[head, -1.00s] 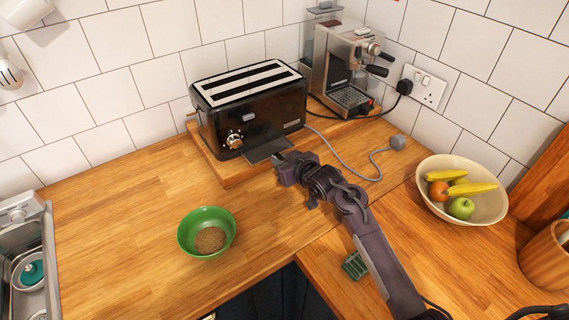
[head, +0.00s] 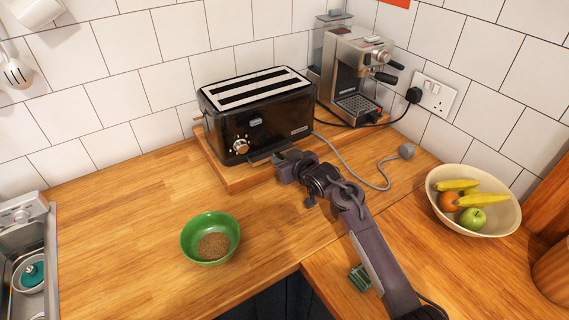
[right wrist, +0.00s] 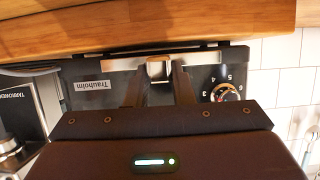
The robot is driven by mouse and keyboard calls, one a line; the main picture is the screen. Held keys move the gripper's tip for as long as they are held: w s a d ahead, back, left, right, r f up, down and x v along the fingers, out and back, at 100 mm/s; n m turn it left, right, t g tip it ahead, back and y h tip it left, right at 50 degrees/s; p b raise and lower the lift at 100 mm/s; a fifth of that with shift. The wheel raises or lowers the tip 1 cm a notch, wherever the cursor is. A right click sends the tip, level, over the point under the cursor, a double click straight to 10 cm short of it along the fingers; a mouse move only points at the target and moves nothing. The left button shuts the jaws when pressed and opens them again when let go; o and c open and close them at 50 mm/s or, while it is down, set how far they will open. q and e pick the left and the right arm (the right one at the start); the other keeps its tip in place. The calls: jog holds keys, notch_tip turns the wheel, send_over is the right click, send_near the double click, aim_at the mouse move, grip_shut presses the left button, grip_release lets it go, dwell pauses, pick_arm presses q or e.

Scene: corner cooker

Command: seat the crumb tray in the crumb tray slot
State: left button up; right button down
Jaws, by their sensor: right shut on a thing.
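The black toaster (head: 256,118) stands on a wooden board against the tiled wall; its dial and front also fill much of the right wrist view (right wrist: 200,78). The dark crumb tray (head: 262,160) is low at the toaster's front, mostly inside or under the body, with only a narrow front strip showing. My right gripper (head: 279,160) is at that front edge, shut on the tray's edge. In the right wrist view its fingers (right wrist: 157,88) close around a small bright tab (right wrist: 157,68). The slot itself is hidden, so I cannot tell whether the tray is fully in. My left gripper is not in view.
An espresso machine (head: 357,78) stands right of the toaster, with a grey cable and plug (head: 406,151) on the counter. A green bowl (head: 209,246) is in front, and a fruit bowl (head: 500,213) at right. The counter left of the toaster is clear.

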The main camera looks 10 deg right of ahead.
aim_at(277, 154)
jog(key=shift+w+a+b, duration=0.35)
jog(key=shift+w+b, duration=0.2)
jog(key=shift+w, duration=0.3)
jog(key=shift+w+a+b, duration=0.3)
jog(key=shift+w+b, duration=0.25)
jog(key=shift+w, duration=0.25)
jog(key=c, duration=1.2)
grip_release()
jog(key=shift+o, duration=0.2)
jog(key=shift+s, duration=0.1)
jog(key=b+v, duration=0.1)
jog(key=v, duration=0.6)
jog(key=shift+s+d, duration=0.2)
jog(key=shift+s, duration=0.1)
jog(key=shift+r, duration=0.15)
